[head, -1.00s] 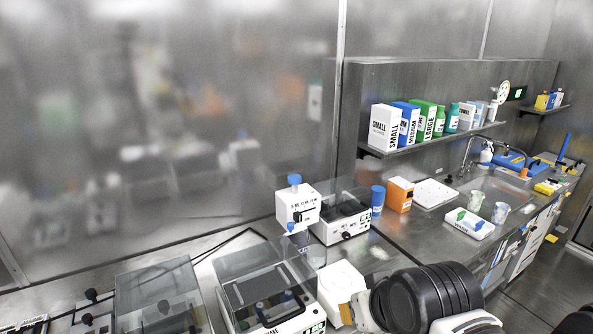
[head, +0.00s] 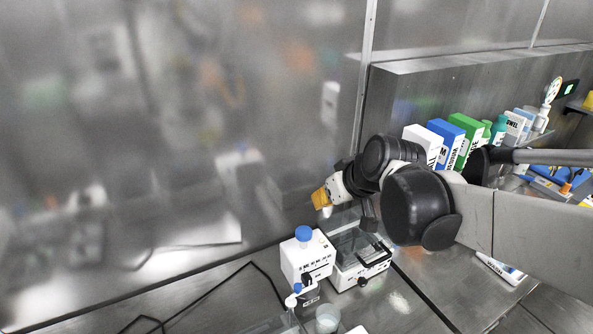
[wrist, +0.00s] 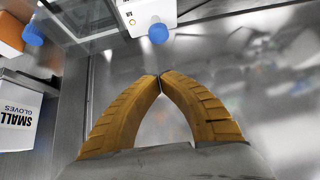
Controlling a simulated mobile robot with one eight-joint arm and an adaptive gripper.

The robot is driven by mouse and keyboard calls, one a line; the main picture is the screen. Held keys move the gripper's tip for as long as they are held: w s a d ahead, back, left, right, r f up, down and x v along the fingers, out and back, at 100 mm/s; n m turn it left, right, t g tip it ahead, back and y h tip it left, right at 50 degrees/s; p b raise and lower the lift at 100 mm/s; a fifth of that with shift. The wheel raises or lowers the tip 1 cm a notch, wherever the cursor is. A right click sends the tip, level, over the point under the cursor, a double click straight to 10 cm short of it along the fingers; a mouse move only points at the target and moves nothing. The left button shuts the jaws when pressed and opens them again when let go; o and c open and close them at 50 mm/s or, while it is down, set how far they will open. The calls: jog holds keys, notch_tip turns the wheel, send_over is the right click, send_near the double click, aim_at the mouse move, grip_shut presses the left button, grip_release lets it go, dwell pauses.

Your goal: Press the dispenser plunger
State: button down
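The dispenser is a white box (head: 306,262) with a blue plunger knob (head: 303,233) on top. It stands near the metal back wall. In the wrist view, part of the white body (wrist: 146,14) shows at the top edge with the blue knob (wrist: 158,33) just below. My gripper (head: 321,198) is raised above the knob and a little to its right in the head view, apart from it. In the wrist view its yellow fingertips (wrist: 160,77) meet with nothing visible between them.
A white device with a clear lid (head: 360,255) stands right beside the dispenser. A clear cup (head: 327,318) is in front. Glove boxes (head: 423,143) stand at right, beyond my arm. A dark cable (head: 240,275) lies on the counter at left.

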jog(key=b, duration=0.3)
send_over(307, 229)
jog(key=f, duration=0.8)
jog(key=shift+w, duration=0.35)
notch_tip(307, 229, down, 2)
jog(key=shift+s+f, duration=0.15)
jog(key=shift+f, duration=0.05)
jog(key=shift+s+f, duration=0.1)
jog(key=shift+f, duration=0.55)
jog(key=shift+f+b, duration=0.1)
jog(key=shift+b, duration=0.2)
